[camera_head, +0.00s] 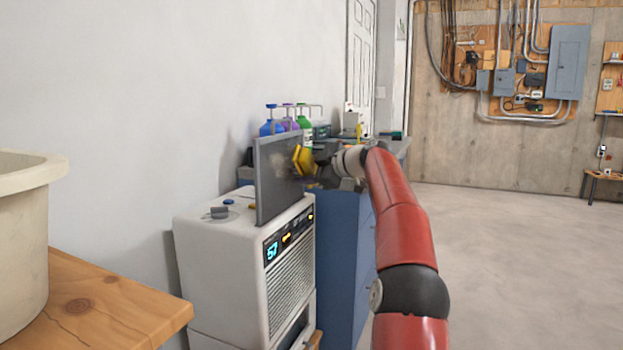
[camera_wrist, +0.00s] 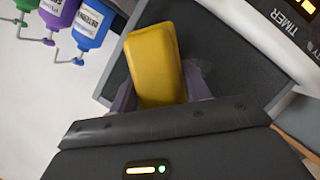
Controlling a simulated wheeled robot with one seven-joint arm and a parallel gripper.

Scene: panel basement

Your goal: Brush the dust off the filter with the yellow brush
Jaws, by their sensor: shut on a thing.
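The yellow brush (camera_head: 303,160) is held in my gripper (camera_head: 322,170), close to the face of the filter. The brush also fills the middle of the wrist view (camera_wrist: 158,65), between the purple fingers of my gripper (camera_wrist: 158,98). The filter (camera_head: 272,190) is a thin dark grey panel standing upright on top of a white machine. In the wrist view the filter (camera_wrist: 265,75) lies behind the brush. I cannot tell whether the brush touches it. A brownish dusty patch (camera_head: 284,168) shows on the filter beside the brush.
The white machine (camera_head: 240,255) has a lit display and knobs on top. A blue cabinet (camera_head: 340,240) stands behind it, with blue, purple and green bottles (camera_head: 305,123) along the wall. A wooden table (camera_head: 110,305) with a beige tub (camera_head: 25,240) is at left. The right floor is clear.

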